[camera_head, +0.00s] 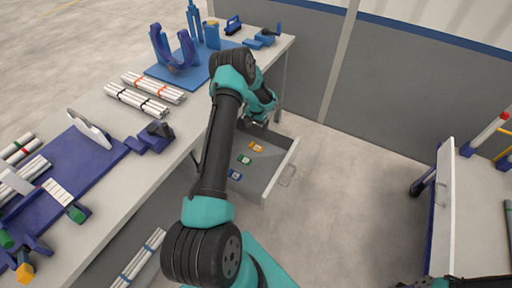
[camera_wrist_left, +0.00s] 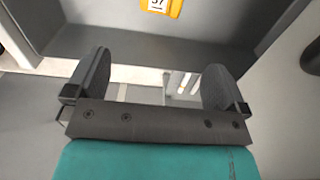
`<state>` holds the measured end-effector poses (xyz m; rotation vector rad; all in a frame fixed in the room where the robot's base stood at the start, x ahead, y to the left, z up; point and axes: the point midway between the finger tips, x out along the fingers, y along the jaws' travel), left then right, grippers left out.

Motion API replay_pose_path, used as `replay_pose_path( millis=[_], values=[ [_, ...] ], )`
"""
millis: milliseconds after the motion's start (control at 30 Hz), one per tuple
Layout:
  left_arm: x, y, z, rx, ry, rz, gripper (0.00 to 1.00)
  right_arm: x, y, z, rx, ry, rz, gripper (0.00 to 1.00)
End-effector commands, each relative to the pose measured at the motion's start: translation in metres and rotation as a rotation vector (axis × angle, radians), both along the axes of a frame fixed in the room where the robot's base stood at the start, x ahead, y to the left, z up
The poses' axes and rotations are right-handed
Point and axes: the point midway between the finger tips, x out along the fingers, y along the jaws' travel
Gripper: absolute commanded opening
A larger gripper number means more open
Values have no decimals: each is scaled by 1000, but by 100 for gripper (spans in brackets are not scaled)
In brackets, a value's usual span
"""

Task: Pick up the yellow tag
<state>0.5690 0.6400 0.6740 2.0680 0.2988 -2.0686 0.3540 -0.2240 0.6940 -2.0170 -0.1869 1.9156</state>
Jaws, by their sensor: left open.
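The yellow tag (camera_head: 256,147) lies on the floor of the open grey drawer (camera_head: 281,172), with a green tag (camera_head: 244,160) and a blue tag (camera_head: 235,175) in a row beside it. My left gripper (camera_head: 256,123) is over the far end of the drawer, beyond the yellow tag and partly hidden by my arm. In the left wrist view its two dark fingers (camera_wrist_left: 153,82) are spread wide with nothing between them. The yellow tag (camera_wrist_left: 162,5) shows there at the top edge, cut off, with a white numbered label. My right gripper is not in view.
The drawer's walls stand around the tags, and its handle (camera_head: 288,177) faces right. The workbench (camera_head: 187,122) above it carries pipe bundles (camera_head: 153,88), blue mats and blue fixtures. A cart (camera_head: 460,220) stands at the right; the floor between is clear.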

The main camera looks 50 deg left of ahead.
Motion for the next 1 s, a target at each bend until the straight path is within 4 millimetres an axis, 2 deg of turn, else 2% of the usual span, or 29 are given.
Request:
replay_pose_path(
  millis=[167,700,833,1000],
  values=[
    [0,-1,-20,-2,2,-1,100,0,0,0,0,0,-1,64],
    [0,-1,-109,-1,1,0,100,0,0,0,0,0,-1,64],
    [0,0,-119,-1,0,0,100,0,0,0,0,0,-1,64],
    [0,0,-120,-1,-1,0,100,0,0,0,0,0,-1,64]
  ],
)
